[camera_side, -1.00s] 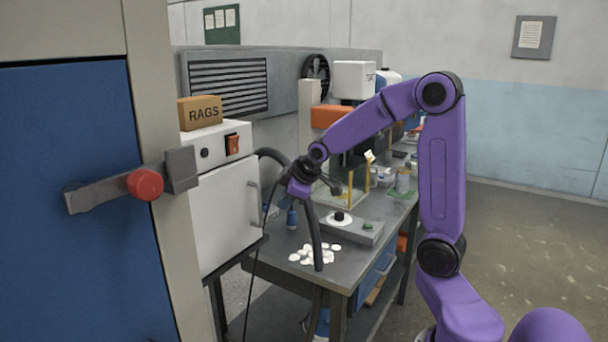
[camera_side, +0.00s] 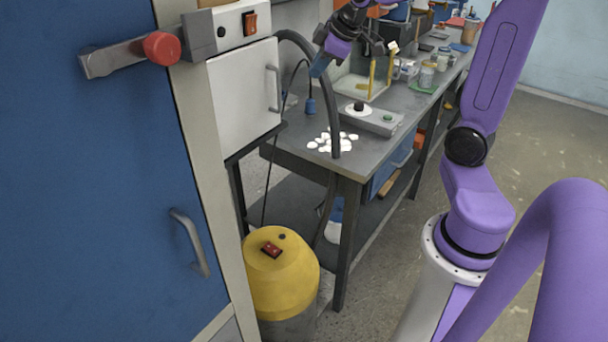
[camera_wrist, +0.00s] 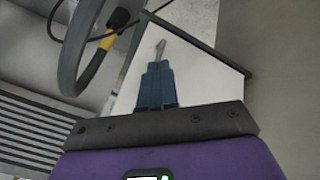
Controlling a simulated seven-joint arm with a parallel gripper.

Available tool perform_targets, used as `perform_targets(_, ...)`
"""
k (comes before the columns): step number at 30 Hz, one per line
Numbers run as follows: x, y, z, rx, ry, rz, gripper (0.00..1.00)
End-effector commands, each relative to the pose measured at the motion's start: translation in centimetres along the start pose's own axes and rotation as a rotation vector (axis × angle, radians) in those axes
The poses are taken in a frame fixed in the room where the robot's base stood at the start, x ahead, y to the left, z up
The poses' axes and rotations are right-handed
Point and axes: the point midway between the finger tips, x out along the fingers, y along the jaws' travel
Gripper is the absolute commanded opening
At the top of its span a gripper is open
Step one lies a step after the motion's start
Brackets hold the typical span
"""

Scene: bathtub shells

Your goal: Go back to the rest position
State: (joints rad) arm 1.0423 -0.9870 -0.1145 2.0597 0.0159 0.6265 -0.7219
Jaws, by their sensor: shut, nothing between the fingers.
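My gripper (camera_side: 319,68) is at the top of the side view, above the workbench and near the upper bend of the black hose. In the wrist view its blue fingers (camera_wrist: 154,86) are together, with nothing between them. Beyond them is the white cabinet (camera_wrist: 185,70) and its handle (camera_wrist: 160,48). My purple arm is partly cut off by the top edge of the side view.
The workbench (camera_side: 352,166) carries a pile of white discs (camera_side: 332,142) and a small grey device (camera_side: 372,120). The black hose (camera_side: 330,110) rises near my gripper. A yellow drum (camera_side: 282,282) stands on the floor by the blue cabinet (camera_side: 110,200).

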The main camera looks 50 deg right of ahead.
Motion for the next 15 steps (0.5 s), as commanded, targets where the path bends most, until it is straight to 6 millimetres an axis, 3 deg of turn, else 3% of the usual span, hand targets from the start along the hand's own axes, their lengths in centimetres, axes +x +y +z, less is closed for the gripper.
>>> perform_targets(1, 0.1, -3.0, -0.8, -0.028, 0.000, -0.053, 0.00)
perform_targets(3, 0.0, -7.0, -1.5, -0.056, -0.009, -0.123, 0.00)
perform_targets(8, -0.8, -15.5, -1.2, -0.126, -0.055, -0.264, 0.00)
perform_targets(12, -2.2, -21.9, 0.8, -0.200, -0.118, -0.360, 0.00)
perform_targets(15, -3.3, -25.6, 2.9, -0.259, -0.171, -0.410, 0.00)
